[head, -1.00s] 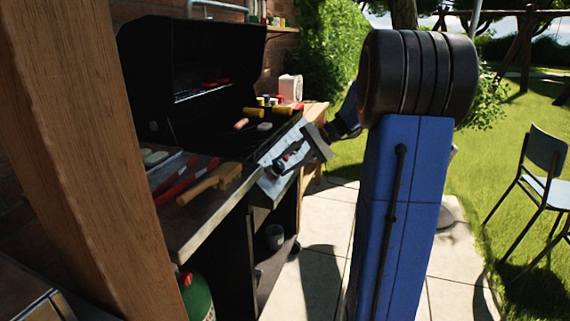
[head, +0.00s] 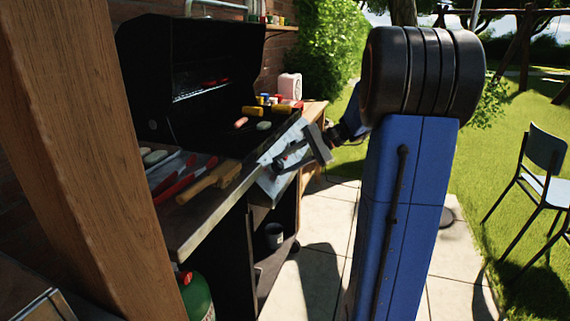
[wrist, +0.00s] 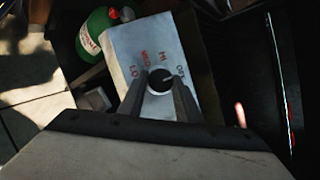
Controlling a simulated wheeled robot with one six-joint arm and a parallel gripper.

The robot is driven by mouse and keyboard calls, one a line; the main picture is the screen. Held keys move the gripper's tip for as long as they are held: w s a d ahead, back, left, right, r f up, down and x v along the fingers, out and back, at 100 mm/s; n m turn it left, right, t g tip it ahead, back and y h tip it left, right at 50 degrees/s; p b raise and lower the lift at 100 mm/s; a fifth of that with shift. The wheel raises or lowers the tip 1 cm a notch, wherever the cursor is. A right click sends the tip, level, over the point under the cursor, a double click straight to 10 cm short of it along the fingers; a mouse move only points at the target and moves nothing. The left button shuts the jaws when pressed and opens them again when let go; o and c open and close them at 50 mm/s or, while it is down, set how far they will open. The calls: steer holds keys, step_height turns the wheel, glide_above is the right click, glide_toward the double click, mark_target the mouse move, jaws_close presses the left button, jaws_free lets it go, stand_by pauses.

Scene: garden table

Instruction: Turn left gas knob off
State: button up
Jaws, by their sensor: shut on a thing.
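The black round gas knob (wrist: 160,78) sits on the pale sloped control panel (wrist: 120,40) of the grill. Red marks around it read LO, MED, HI and what looks like OFF. A light pointer on the knob aims to the right, toward the OFF side. My gripper (wrist: 160,92) is shut on the knob, with one finger on each side of it. In the head view, my gripper (head: 282,166) is at the front panel (head: 268,182) of the grill. The knob is too small there to make out clearly. Which knob this is, I cannot tell.
The black grill (head: 180,70) stands open at the left, with food and yellow-handled tools on it. A wooden brush (head: 212,182) lies on the side shelf. A green gas bottle (head: 197,298) stands below. A wooden post (head: 80,130) blocks the left.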

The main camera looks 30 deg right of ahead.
steer(key=o, duration=1.1)
steer(key=shift+c, duration=0.2)
steer(key=shift+d, duration=0.1)
steer(key=v, duration=1.7)
steer(key=shift+d, duration=0.15)
steer(key=shift+r, duration=0.1)
steer(key=s+a+f+n+g+h, duration=0.2)
steer(key=s+a+f+n, duration=0.15)
steer(key=a, duration=0.75)
steer(key=s+a+f+n+g+h, duration=0.2)
steer(key=s+a+f, duration=0.15)
steer(key=a, duration=0.75)
steer(key=s+a+f+n+t+h, duration=0.1)
steer(key=s+a+f+n+h, duration=0.2)
steer(key=s, duration=0.4)
steer(key=s+a+f+n+t+h, duration=0.1)
steer(key=s+a+f+n+h, duration=0.2)
steer(key=s+a+f+n, duration=0.1)
steer(key=s+f+n, duration=0.1)
steer(key=s+f, duration=0.1)
steer(key=s, duration=0.1)
steer(key=shift+s+a+f, duration=0.3)
steer(key=shift+s+a, duration=0.1)
